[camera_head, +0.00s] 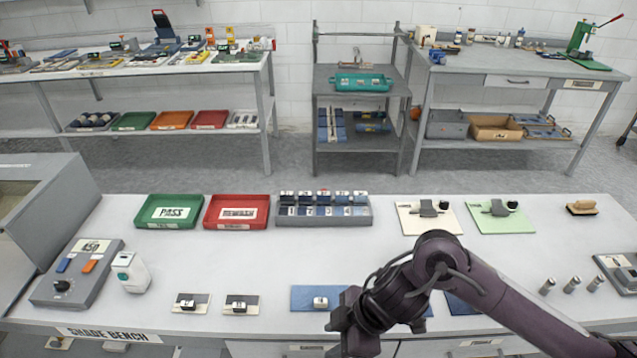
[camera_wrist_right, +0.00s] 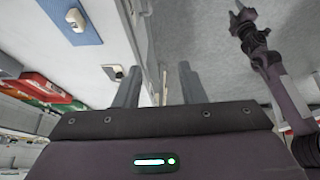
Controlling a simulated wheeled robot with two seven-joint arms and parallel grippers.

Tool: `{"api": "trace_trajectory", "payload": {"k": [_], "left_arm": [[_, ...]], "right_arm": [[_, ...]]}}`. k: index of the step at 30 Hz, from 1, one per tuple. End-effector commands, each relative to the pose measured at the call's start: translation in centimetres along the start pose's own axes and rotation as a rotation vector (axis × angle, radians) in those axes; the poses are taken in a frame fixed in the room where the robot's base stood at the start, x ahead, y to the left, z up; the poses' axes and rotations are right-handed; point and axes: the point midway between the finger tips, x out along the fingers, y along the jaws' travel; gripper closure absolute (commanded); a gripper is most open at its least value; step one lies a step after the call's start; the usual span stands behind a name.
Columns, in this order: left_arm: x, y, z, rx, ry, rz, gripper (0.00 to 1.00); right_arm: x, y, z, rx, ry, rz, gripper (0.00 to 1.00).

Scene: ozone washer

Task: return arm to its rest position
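My right arm comes in from the right in the head view and reaches over the front of the grey bench (camera_head: 420,255). Its gripper (camera_head: 340,322) is near the bench's front edge, close to the blue mat with a small white block. In the right wrist view the two fingers of my right gripper (camera_wrist_right: 160,75) stand apart with nothing held between them. My left gripper is not in the head view. My other arm (camera_wrist_right: 265,60) shows dark at the right of the wrist view; its finger state is too small to tell.
The blue mat (camera_head: 304,290) carries a white block (camera_head: 320,302). Green PASS tray (camera_head: 155,222), red REWASH tray (camera_head: 222,222) and a grey rack (camera_head: 330,220) stand at the back. Metal cylinders (camera_head: 571,285) stand at right.

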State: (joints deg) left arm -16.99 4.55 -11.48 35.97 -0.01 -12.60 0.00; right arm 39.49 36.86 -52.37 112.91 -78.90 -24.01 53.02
Motion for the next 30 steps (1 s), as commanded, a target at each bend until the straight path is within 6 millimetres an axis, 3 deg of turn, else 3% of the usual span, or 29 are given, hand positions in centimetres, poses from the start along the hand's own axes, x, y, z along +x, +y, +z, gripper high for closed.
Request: {"api": "trace_trajectory", "payload": {"k": [10,17,20,23,30], "left_arm": [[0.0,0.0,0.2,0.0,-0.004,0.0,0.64],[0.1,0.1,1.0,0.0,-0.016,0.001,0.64],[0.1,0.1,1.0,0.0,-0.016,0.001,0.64],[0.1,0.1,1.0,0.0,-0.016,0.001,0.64],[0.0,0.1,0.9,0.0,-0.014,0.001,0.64]], "right_arm": [[0.5,0.7,-6.0,0.02,0.183,0.178,0.64],[-1.6,2.7,-8.8,0.187,0.297,0.398,0.64],[-3.5,4.0,-7.3,0.362,0.295,0.515,0.64],[-5.1,4.5,-3.4,0.575,0.232,0.597,0.64],[-6.7,1.0,6.3,0.964,0.021,0.617,0.64]]}}
